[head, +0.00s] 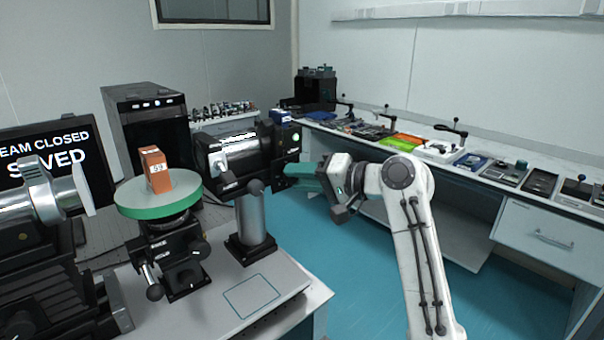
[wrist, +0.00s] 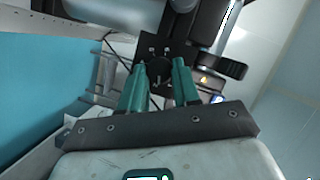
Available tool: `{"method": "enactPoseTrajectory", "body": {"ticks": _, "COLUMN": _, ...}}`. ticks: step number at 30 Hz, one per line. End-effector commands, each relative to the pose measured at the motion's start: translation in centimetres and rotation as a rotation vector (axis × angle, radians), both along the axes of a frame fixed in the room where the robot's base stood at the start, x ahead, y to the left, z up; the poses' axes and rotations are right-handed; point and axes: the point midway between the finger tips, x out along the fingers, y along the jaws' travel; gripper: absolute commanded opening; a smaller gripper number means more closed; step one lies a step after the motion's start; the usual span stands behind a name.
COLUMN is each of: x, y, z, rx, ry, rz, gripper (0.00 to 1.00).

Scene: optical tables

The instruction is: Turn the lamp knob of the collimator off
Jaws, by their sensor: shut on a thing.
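The collimator (head: 229,150) is a black and silver tube on a post at the near bench, with a black lamp housing (head: 281,150) at its right end. A small green light glows on the housing. My gripper (head: 289,176) reaches it from the right, its green fingers against the lower part of the housing's end. In the wrist view the fingers (wrist: 160,70) stand on either side of the dark, round lamp knob (wrist: 159,72) on a black plate and are shut on it. The knob is hidden in the head view, and its marking cannot be read.
Left of the collimator, an orange block (head: 155,172) labelled 59 stands on a green round stage (head: 158,195). A long side bench (head: 440,153) with several tools runs along the right wall. Blue floor (head: 365,250) lies open between the benches.

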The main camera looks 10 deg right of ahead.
Motion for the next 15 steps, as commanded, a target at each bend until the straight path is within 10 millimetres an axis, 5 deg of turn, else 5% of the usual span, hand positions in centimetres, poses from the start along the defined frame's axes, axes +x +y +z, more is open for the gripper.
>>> {"method": "enactPoseTrajectory", "body": {"ticks": 15, "x": -0.25, "y": 0.37, "z": 0.12, "rx": -0.410, "ry": -0.270, "rz": 0.004, "gripper": 0.01}}
